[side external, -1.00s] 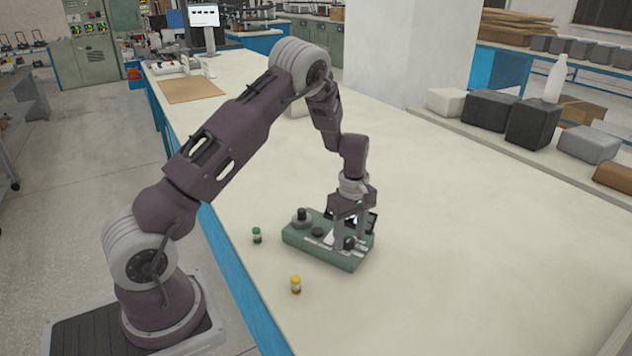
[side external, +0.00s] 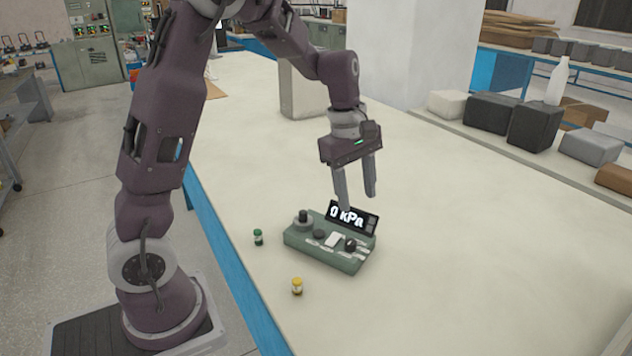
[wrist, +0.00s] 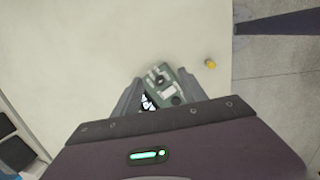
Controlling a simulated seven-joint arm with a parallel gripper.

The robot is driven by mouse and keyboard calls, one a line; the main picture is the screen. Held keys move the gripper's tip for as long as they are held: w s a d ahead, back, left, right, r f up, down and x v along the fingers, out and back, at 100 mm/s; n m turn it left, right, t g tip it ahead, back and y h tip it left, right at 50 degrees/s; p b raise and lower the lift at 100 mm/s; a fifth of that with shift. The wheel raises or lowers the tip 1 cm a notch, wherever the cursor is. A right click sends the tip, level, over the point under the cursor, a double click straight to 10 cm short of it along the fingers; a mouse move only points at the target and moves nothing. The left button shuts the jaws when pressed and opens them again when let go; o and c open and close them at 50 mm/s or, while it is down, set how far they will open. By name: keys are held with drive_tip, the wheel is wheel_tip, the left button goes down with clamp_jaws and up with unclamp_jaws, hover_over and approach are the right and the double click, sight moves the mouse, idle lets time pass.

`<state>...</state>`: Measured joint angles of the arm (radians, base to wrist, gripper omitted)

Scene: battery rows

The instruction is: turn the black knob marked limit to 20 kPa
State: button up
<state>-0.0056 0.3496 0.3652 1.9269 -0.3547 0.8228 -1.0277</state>
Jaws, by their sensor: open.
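A grey-green control box (side external: 325,258) stands on the table. Its tilted display (side external: 350,217) reads "0 kPa". On top are a black knob on a round grey base (side external: 303,216) at the left, a low dark round part (side external: 319,234), a white plate (side external: 334,240) and a black knob (side external: 350,244) at the right. The lettering is too small to read, so I cannot tell which knob is marked limit. My gripper (side external: 357,201) is open and empty, above and behind the box. In the wrist view the box (wrist: 165,87) shows between and beyond the fingers.
A green-capped jar (side external: 258,237) and a yellow-capped jar (side external: 297,286) stand on the table left of and in front of the box. The table right of the box is clear. Dark and pale blocks (side external: 533,124) and a white bottle (side external: 556,80) line the far right.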

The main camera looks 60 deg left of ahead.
drive_tip(key=s+d+r+m+t, duration=0.1)
drive_tip(key=s+d+r+m, duration=0.2)
drive_tip(key=s+r+m, duration=0.1)
drive_tip(key=s+d+r+m+t, duration=0.1)
drive_tip(key=s+d+r+m, duration=0.3)
drive_tip(key=s, duration=0.5)
drive_tip(key=r+m, duration=0.1)
drive_tip(key=m, duration=0.1)
drive_tip(key=shift+s+r+m, duration=0.15)
drive_tip(key=shift+r+m, duration=0.05)
drive_tip(key=shift+m, duration=0.1)
drive_tip(key=s+d+m+t+y, duration=0.1)
drive_tip(key=s+m+t, duration=0.1)
drive_tip(key=s+m, duration=0.5)
drive_tip(key=s, duration=0.3)
drive_tip(key=shift+s+f+m, duration=0.2)
drive_tip(key=shift+f+m, duration=0.05)
drive_tip(key=shift+m, duration=0.15)
